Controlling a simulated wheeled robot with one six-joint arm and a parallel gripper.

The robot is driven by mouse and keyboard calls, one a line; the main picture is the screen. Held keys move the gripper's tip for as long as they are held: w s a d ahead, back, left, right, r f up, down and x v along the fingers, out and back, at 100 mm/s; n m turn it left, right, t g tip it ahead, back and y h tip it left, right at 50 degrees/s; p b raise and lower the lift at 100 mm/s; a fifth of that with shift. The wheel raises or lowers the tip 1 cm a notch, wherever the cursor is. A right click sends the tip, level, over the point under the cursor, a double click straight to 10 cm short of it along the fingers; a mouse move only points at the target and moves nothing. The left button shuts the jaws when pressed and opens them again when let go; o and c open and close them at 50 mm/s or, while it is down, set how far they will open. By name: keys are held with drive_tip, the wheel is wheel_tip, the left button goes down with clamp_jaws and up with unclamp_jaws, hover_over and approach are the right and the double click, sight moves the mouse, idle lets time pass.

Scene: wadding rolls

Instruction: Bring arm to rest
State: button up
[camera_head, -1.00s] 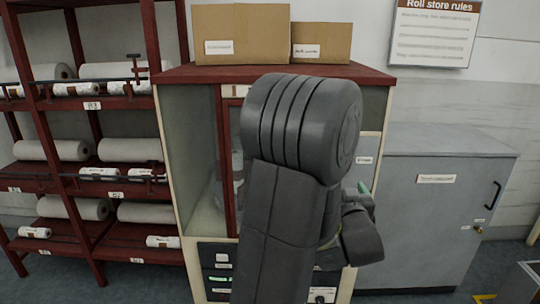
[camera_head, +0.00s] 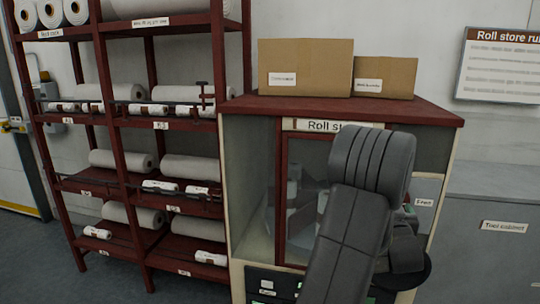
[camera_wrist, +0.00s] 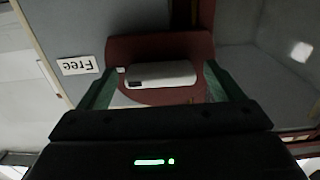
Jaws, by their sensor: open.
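My gripper (camera_wrist: 158,84) is open in the wrist view, its two green fingers spread apart. A small white roll with a dark label (camera_wrist: 160,75) lies on a round red holder (camera_wrist: 135,45) beyond and between the fingertips. I cannot tell whether the fingers touch it. In the head view my grey arm stands bent in front of the right part of the roll store cabinet (camera_head: 240,170). My gripper is mostly hidden behind the arm there.
A red rack (camera_head: 135,175) with several white rolls stands left of the cabinet. Two cardboard boxes (camera_head: 305,60) sit on the cabinet top. A grey tool cabinet (camera_head: 490,255) is at the right.

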drive_tip(key=b+v, duration=0.3)
drive_tip(key=v, duration=1)
drive_tip(key=p+x, duration=0.3)
drive_tip(key=x, duration=1)
drive_tip(key=shift+w+r, duration=0.1)
drive_tip(key=shift+w, duration=0.15)
drive_tip(key=p, duration=0.2)
drive_tip(key=m+p, duration=0.1)
drive_tip(key=p, duration=0.1)
drive_tip(key=shift+s+r+m+p, duration=0.1)
drive_tip(key=shift+s+m+p, duration=0.1)
drive_tip(key=shift+m+p, duration=0.15)
drive_tip(key=shift+m+p, duration=0.25)
drive_tip(key=shift+p, duration=0.65)
